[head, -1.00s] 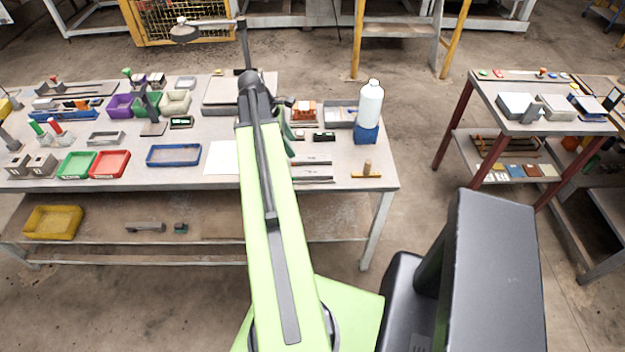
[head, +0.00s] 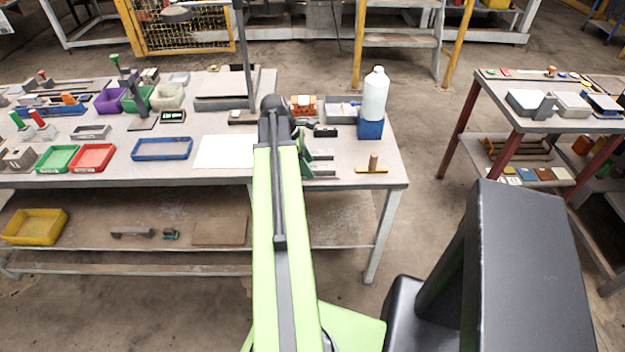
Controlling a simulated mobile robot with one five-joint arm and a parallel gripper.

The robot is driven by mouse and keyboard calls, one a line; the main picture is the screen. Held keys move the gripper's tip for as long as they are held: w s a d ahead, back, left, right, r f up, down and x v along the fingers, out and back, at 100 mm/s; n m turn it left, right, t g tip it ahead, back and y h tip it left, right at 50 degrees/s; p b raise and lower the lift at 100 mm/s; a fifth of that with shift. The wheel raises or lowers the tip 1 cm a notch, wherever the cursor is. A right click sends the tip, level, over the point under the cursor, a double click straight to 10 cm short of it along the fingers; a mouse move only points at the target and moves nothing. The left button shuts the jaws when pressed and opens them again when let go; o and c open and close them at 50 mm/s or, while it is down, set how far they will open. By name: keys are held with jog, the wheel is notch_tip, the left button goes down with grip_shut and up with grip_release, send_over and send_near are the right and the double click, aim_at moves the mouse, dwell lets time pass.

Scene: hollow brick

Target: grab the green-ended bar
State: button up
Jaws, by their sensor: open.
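Two short upright bars stand at the left of the workbench (head: 215,124). One is green-ended (head: 16,119) and the other is red-ended (head: 38,119). A dark tilted post with a green knob (head: 114,59) stands farther back, so I cannot tell for sure which is the green-ended bar. My gripper (head: 308,155) is partly hidden behind my arm, above the right part of the bench. It is open and well to the right of these bars.
Green tray (head: 57,158), red tray (head: 91,157) and blue tray (head: 162,148) line the front of the bench. A white bottle (head: 375,93) stands on a blue block (head: 370,129) at right. A white sheet (head: 223,151) lies flat. A second table (head: 520,120) stands right.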

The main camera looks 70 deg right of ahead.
jog(key=shift+f, duration=0.15)
grip_shut()
dwell(0.5)
